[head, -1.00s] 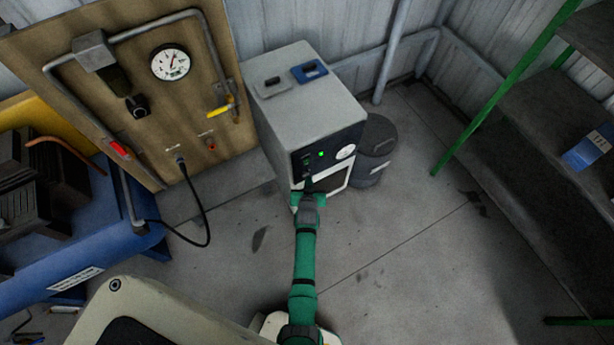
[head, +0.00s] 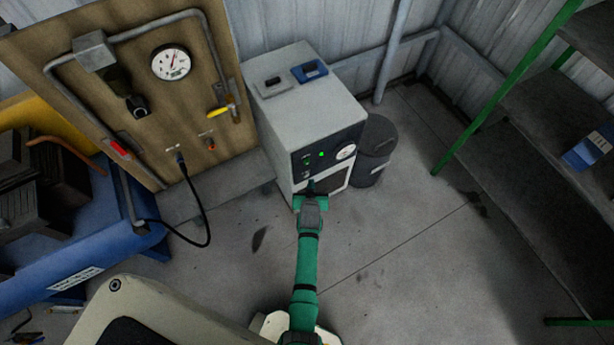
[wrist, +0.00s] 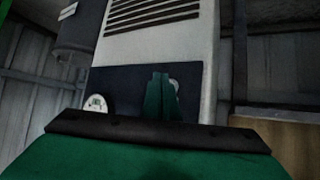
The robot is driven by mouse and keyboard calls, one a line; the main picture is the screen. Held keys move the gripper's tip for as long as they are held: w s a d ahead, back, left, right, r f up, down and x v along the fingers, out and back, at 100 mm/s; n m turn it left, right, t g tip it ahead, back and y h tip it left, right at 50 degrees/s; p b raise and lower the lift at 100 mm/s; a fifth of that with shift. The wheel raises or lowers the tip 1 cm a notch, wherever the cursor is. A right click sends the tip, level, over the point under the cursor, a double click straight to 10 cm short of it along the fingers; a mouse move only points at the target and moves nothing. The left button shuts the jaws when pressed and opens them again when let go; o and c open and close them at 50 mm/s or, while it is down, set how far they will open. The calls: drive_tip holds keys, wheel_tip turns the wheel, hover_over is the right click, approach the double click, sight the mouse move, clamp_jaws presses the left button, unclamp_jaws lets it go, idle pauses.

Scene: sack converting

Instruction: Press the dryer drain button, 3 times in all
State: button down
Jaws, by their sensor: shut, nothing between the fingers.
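The dryer is a light grey box (head: 308,106) with a dark front panel holding a lit green lamp (head: 321,154), a round white gauge (head: 345,152) and small controls at its left. My gripper (head: 311,183) is shut and empty, with its tips in front of the lower left part of the panel. In the wrist view, my shut green fingers (wrist: 160,97) stand before the dark panel (wrist: 128,82), beside the gauge (wrist: 97,103). The drain button is not clearly visible; whether the fingertips touch the panel I cannot tell.
A wooden board (head: 205,75) with pipes, a gauge and a red-handled valve stands left of the dryer. A black cable (head: 204,215) hangs from it to the floor. A dark bin (head: 375,150) stands at the dryer's right. A green-framed shelf (head: 520,130) is at the right.

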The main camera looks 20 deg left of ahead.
drive_tip(key=shift+s+d, duration=0.8)
drive_tip(key=shift+d, duration=0.2)
drive_tip(key=shift+s+d, duration=0.75)
drive_tip(key=shift+d, duration=0.25)
drive_tip(key=shift+w, duration=0.1)
idle(0.4)
idle(0.9)
drive_tip(key=shift+s+d, duration=1.3)
drive_tip(key=shift+d, duration=0.2)
drive_tip(key=w+a, duration=0.5)
drive_tip(key=a, duration=0.2)
drive_tip(key=shift+w, duration=0.2)
